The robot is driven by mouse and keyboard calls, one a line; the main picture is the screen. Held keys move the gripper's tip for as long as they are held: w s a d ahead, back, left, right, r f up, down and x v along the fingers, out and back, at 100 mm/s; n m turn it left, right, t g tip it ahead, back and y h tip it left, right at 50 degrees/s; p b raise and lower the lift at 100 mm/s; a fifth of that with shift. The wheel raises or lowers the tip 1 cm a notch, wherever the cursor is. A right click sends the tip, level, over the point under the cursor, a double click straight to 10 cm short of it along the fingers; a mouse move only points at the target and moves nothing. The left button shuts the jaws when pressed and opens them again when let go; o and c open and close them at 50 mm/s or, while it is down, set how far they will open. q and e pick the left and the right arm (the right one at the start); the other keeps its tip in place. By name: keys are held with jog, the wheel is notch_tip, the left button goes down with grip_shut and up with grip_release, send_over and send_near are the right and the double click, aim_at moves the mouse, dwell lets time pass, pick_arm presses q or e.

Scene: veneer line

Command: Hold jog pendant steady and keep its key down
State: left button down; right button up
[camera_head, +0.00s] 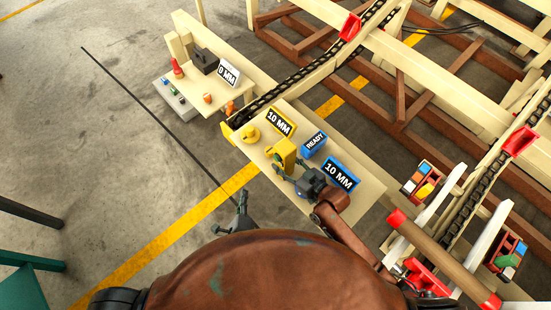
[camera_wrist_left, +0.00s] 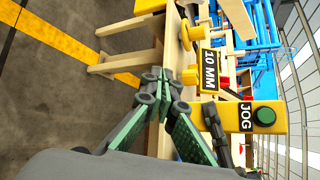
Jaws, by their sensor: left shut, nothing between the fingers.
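The yellow jog pendant (camera_head: 284,153) is over the table in the head view. The left wrist view shows its JOG label and green key (camera_wrist_left: 264,116) at right, uncovered. My right gripper (camera_head: 291,172) reaches it from the lower right, its dark fingers at the pendant's near end, seemingly closed on it; the exact contact is partly hidden. In the left wrist view, dark parts of that gripper show beside the pendant (camera_wrist_left: 250,122). My left gripper (camera_head: 242,196) is shut and empty, off the table's near left edge, apart from the pendant. Its fingertips (camera_wrist_left: 165,84) meet in the left wrist view.
The table (camera_head: 358,190) carries a yellow knob (camera_head: 250,134), two 10 MM signs (camera_head: 281,122) (camera_head: 340,176) and a blue READY sign (camera_head: 314,142). A chain conveyor (camera_head: 290,85) runs behind. A smaller table with a 0 MM sign (camera_head: 228,74) stands farther back. Open floor lies left.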

aim_at(277, 159)
pick_arm(q)
jog(key=d+r+m+t, duration=0.2)
jog(key=d+r+t, duration=0.1)
jog(key=r, duration=1)
jog(key=shift+r+m, duration=0.2)
jog(key=shift+m, duration=0.1)
jog(key=shift+d, duration=0.1)
jog(key=w+d, duration=0.6)
jog(key=shift+w+d, duration=0.15)
jog(key=shift+d, duration=0.05)
dwell(0.8)
jog(key=shift+w+d, duration=0.2)
jog(key=shift+w+d, duration=0.3)
dwell(3.1)
dwell(0.5)
jog(key=shift+s+a, duration=0.6)
